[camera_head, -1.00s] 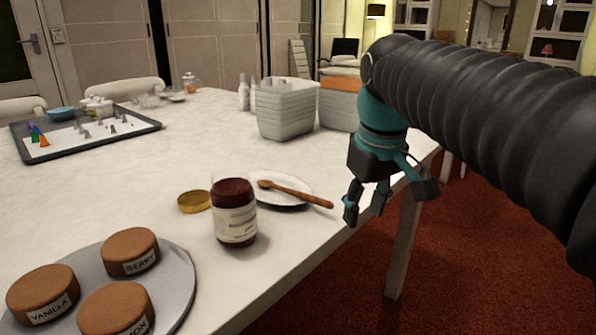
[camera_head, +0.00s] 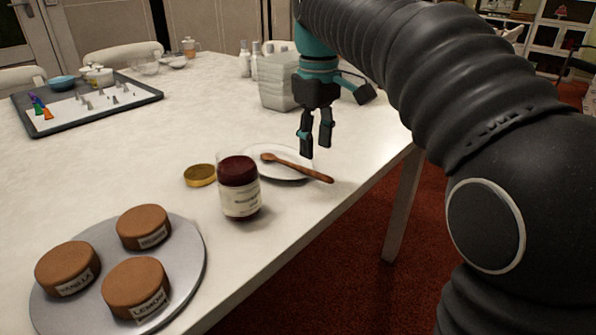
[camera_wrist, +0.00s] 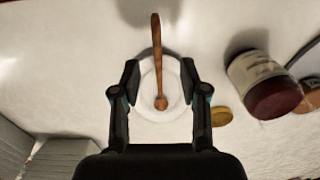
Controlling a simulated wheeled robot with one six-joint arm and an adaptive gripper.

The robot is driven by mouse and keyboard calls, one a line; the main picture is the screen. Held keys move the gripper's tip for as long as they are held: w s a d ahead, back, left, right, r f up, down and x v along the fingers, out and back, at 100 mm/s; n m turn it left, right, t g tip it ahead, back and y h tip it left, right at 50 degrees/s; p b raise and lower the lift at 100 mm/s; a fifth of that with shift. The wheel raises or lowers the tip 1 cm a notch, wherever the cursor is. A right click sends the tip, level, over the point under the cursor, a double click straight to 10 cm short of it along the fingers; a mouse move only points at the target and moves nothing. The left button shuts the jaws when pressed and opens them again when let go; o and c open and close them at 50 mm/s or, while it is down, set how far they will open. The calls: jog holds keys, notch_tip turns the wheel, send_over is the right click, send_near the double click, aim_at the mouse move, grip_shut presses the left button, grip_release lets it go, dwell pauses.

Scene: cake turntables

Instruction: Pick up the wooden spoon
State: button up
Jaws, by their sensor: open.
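The wooden spoon (camera_head: 300,169) rests across a white plate (camera_head: 262,172), its bowl end on the plate and its handle reaching past the rim toward the table edge. In the wrist view the spoon (camera_wrist: 157,50) runs upright, with its bowl end low on the plate (camera_wrist: 147,105). My gripper (camera_head: 315,150) is open and empty, pointing down above the far side of the plate. In the wrist view its two fingers (camera_wrist: 160,78) stand on either side of the spoon, which lies between and beyond them, apart from both.
A jam jar (camera_head: 240,190) and a gold lid (camera_head: 200,175) stand left of the plate. Several small cakes sit on a round grey turntable (camera_head: 190,262) at front left. A pale basket (camera_head: 278,95) is behind my gripper. A tray (camera_head: 150,97) lies at back left.

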aim_at(294, 167)
jog(key=shift+w+d+f+b, duration=0.1)
jog(key=shift+f+b, duration=0.15)
jog(key=shift+f, duration=1.5)
jog(key=shift+w+f+b, duration=0.1)
jog(key=shift+f+b, duration=0.1)
jog(key=shift+f, duration=1.5)
grip_shut()
